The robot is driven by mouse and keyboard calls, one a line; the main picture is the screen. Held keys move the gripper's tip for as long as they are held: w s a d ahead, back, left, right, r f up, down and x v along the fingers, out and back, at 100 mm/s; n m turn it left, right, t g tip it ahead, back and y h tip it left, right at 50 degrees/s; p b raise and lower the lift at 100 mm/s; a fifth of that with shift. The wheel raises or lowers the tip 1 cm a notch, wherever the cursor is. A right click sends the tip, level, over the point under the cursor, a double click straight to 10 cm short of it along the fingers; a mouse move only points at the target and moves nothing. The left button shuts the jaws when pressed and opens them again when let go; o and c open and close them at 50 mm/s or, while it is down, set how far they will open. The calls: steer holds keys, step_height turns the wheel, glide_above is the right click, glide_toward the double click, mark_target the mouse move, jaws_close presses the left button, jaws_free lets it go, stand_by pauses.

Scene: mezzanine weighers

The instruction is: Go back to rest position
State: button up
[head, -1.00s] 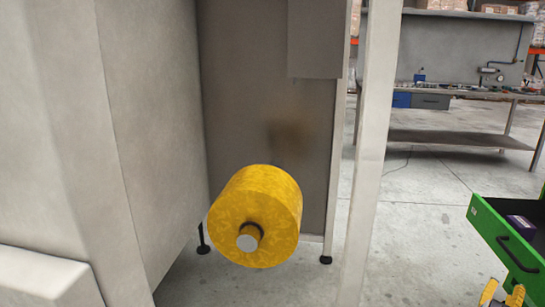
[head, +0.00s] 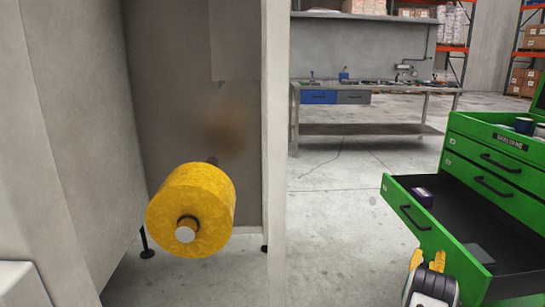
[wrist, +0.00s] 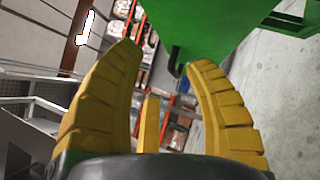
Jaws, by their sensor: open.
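My gripper (head: 427,262) is at the bottom right of the head view, in front of the open drawer of the green tool cabinet. In the wrist view my gripper (wrist: 165,85) shows its yellow ribbed fingers spread apart, with nothing between them. The underside or side of the green cabinet (wrist: 205,25) fills the upper middle of the wrist view, beyond the fingers. I cannot tell how far the fingers are from it.
The green drawer (head: 405,210) stands open and holds a small dark purple box (head: 422,197). A yellow roller (head: 190,210) sticks out from the grey machine at left. A pale post (head: 277,150) stands mid-view. A workbench (head: 370,95) is behind, with clear floor before it.

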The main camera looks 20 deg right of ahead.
steer(key=w+a+r+m+t+y+p, duration=0.1)
steer(key=w+a+r+y+p, duration=0.35)
steer(key=w+a+r, duration=0.35)
steer(key=w+a+r+m+y+p, duration=0.25)
steer(key=w+a+r+p, duration=0.3)
steer(key=r, duration=0.45)
steer(key=a+r+m+g+y+p, duration=0.1)
steer(key=a+r+y+p, duration=0.25)
steer(key=a+r, duration=0.4)
steer(key=a+r+m+y+p, duration=0.15)
steer(key=a+r+p, duration=0.25)
steer(key=a, duration=0.6)
steer(key=s+a+r+m+g+y+p, duration=0.1)
steer(key=s+a+r+g+y+p, duration=0.15)
steer(key=s+a+r, duration=0.4)
steer(key=s+a+r+m+g+y+p, duration=0.15)
steer(key=s+a+p, duration=0.25)
steer(key=a, duration=0.5)
steer(key=s+a+r+m+g+y+p, duration=0.1)
steer(key=s+a, duration=0.4)
steer(key=s, duration=0.5)
steer(key=s+a+r+m+g+y+p, duration=0.1)
steer(key=s+a+p, duration=0.4)
steer(key=s, duration=0.5)
steer(key=shift+r+g+y+p, duration=0.3)
steer(key=shift+r+g+p, duration=0.2)
steer(key=shift+r+g, duration=0.45)
